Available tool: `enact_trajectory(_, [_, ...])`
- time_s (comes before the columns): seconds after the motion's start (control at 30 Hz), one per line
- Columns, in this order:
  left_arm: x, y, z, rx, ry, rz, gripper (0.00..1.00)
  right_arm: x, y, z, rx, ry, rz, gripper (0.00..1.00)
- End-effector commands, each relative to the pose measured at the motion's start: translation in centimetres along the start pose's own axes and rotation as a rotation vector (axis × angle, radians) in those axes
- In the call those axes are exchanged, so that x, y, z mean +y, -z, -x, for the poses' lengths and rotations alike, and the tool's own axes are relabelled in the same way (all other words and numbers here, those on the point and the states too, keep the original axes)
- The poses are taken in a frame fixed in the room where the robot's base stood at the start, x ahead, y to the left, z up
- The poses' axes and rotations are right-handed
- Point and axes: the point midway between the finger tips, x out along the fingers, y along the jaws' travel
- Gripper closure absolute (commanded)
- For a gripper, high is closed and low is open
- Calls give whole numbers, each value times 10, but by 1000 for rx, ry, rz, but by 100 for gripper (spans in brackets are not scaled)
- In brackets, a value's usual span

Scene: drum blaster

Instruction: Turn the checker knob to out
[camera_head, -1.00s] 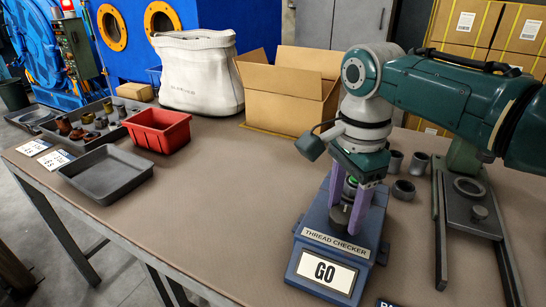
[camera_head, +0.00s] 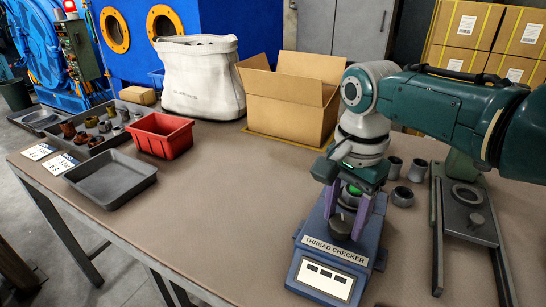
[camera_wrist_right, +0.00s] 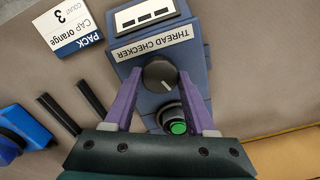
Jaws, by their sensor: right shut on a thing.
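The thread checker (camera_head: 336,252) is a blue box on the table with a label plate and a white display showing dark dashes. It also shows in the right wrist view (camera_wrist_right: 196,62). Its dark round knob (camera_wrist_right: 160,75) has a light pointer mark; it shows in the head view too (camera_head: 341,226). My right gripper (camera_head: 345,226) has its purple fingers on both sides of the knob and is shut on it, as the right wrist view (camera_wrist_right: 159,76) shows. A green button (camera_wrist_right: 178,127) sits beside the knob. My left gripper is out of view.
A grey tray (camera_head: 112,178), a red bin (camera_head: 162,136), a white sack (camera_head: 203,78) and an open carton (camera_head: 288,98) stand left of the checker. Grey rings (camera_head: 403,196) and a dark fixture (camera_head: 467,216) are close on its right. A pack card (camera_wrist_right: 70,22) lies beside it.

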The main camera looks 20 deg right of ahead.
Motion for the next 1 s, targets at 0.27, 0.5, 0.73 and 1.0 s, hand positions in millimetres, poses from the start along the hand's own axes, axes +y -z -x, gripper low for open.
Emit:
enact_trajectory(0.27, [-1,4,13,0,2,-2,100,0,-1,2,-2,-1,262,100])
enact_trajectory(0.5, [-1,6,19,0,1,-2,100,0,0,1,-2,-1,490,100])
enact_trajectory(0.73, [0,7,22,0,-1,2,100,0,0,1,-2,1,709,100])
enact_trajectory(1.0, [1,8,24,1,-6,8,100,0,0,1,-2,1,964,100])
